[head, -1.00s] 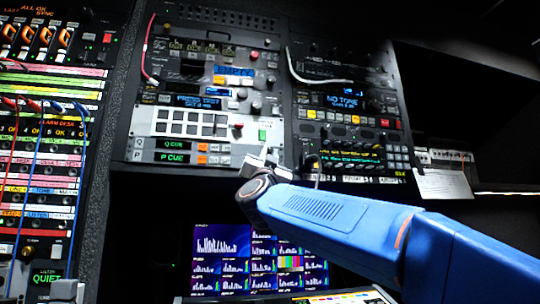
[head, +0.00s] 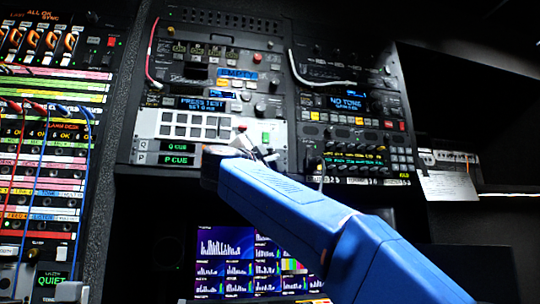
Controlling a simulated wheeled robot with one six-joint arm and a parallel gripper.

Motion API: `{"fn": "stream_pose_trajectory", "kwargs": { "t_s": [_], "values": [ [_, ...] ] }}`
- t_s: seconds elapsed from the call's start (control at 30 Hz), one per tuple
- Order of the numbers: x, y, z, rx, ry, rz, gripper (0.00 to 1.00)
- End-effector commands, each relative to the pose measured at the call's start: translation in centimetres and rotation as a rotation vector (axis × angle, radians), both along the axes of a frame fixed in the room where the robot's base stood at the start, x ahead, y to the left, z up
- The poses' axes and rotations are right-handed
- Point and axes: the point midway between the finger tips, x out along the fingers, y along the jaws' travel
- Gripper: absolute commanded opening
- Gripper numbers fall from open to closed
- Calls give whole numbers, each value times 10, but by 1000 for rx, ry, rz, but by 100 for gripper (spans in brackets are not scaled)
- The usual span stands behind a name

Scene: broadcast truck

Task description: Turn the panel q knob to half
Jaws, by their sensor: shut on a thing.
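The panel Q row (head: 181,146) shows green "Q CUE" text, with the "P CUE" row (head: 177,159) just below it. My gripper (head: 256,147) is at the right end of these rows, close against the rack face. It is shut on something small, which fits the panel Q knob. The knob itself is hidden behind my fingers and wrist, so its angle cannot be read. My blue arm covers the right part of both rows.
A green button (head: 266,138) is close to my fingers. A rack with a "NO TONE" display (head: 346,103) stands to the right. Lit monitors (head: 228,255) are below.

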Motion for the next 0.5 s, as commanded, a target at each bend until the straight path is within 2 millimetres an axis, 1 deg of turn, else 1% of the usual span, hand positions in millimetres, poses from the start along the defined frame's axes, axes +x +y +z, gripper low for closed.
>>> {"fn": "stream_pose_trajectory", "kwargs": {
  "t_s": [0.47,0.5],
  "values": [
    [0,0,0,15,5,-2,0],
    [0,0,0,15,5,-2,21]
  ]
}}
